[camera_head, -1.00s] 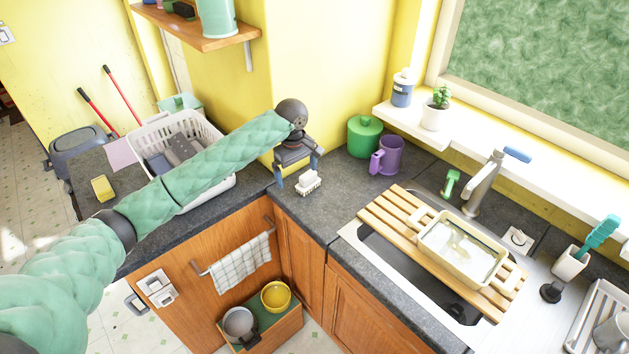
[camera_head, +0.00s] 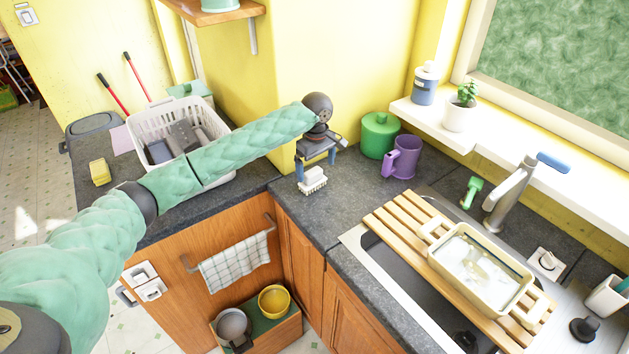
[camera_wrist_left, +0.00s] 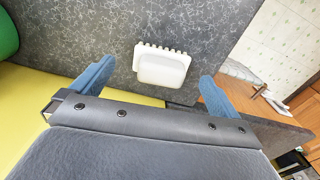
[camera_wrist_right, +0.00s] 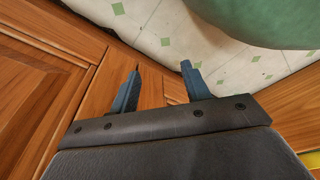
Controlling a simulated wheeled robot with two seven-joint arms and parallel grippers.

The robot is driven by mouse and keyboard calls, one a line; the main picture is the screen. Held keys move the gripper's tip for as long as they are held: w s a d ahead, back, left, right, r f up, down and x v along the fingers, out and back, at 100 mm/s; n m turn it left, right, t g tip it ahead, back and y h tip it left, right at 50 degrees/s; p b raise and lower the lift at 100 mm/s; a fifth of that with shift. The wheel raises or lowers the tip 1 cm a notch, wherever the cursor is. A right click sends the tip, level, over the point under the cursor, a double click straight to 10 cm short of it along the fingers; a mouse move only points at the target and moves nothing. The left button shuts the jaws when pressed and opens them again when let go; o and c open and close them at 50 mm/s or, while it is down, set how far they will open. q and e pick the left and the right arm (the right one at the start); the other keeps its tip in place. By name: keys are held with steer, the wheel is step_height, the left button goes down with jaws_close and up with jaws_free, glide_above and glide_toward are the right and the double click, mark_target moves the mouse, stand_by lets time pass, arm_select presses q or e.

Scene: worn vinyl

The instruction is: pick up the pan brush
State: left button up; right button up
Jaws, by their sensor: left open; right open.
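The pan brush looks to be the small white brush with a row of bristles (camera_head: 313,181), lying on the dark worktop near the inner corner. My left gripper (camera_head: 316,164) is open just above and behind it, with nothing held. In the left wrist view the white brush (camera_wrist_left: 162,68) lies between the two blue fingers in the picture, with room on both sides and no contact visible. My right gripper (camera_wrist_right: 160,71) is open and empty, low in front of wooden cupboard doors; it is out of the head view.
A purple mug (camera_head: 403,158) and a green pot (camera_head: 379,134) stand right of my left gripper. A slatted board with a basin (camera_head: 478,265) spans the sink. The worktop in front of the mug is clear.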

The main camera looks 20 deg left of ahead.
mark_target(314, 180)
arm_select(q)
steer(key=shift+s+f, duration=0.1)
steer(key=shift+f, duration=0.4)
steer(key=f+p, duration=0.3)
steer(key=shift+a+f, duration=0.35)
steer(key=shift+f, duration=0.8)
arm_select(e)
steer(key=s+d+f, duration=0.1)
steer(key=s, duration=0.7)
steer(key=shift+s+d+f+g, duration=0.2)
steer(key=shift+d+f+g, duration=0.1)
steer(key=shift+d+f, duration=0.1)
arm_select(q)
steer(key=c, duration=0.9)
steer(key=shift+r+p, duration=0.2)
steer(key=shift+p, duration=0.2)
arm_select(e)
steer(key=shift+r, duration=0.15)
